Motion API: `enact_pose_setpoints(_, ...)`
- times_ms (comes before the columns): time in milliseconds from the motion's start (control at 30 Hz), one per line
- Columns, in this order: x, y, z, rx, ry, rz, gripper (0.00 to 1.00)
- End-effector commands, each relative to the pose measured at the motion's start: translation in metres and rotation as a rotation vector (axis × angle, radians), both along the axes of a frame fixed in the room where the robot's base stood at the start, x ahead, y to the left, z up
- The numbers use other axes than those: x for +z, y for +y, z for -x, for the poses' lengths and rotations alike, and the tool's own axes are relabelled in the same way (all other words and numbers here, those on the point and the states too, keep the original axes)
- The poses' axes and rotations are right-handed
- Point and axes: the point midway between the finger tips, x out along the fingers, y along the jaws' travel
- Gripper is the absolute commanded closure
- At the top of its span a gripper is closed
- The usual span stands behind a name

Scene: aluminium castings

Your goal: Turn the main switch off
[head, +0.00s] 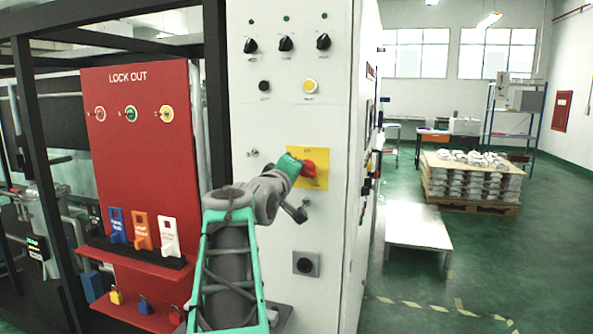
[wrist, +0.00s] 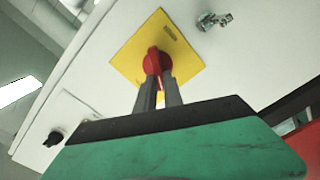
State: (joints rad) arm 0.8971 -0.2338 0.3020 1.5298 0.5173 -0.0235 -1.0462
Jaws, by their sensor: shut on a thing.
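The main switch is a red rotary handle (head: 309,169) on a yellow plate (head: 321,180), on the front of a white cabinet. In the wrist view the red handle (wrist: 156,61) stands at the middle of the yellow plate (wrist: 184,62). My gripper (wrist: 157,84) is shut on the red handle, with one dark finger on each side of it. In the head view my gripper (head: 300,166) reaches the handle from the left and hides part of the plate. The exact angle of the handle is hard to tell.
The white cabinet (head: 336,240) carries several black knobs and a yellow button (head: 310,86) above the switch. A red lock-out board (head: 135,150) with coloured tags stands at the left. A low white platform (head: 418,228) and a pallet of castings (head: 470,185) stand at the right.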

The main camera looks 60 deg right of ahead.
Motion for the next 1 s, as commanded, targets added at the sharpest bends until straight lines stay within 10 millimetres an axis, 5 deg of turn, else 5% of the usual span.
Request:
enact_pose_setpoints(367, -0.001, 0.0, 0.0, 0.0, 0.004, 0.0, 1.0)
enact_pose_setpoints(400, -0.001, 0.0, 0.0, 0.0, 0.004, 0.0, 0.85)
enact_pose_setpoints(633, 0.0, 0.0, 0.0, 0.0, 0.003, 0.0, 0.66)
enact_pose_setpoints(1000, -0.001, 0.015, 0.001, 0.003, 0.001, 0.003, 0.66)
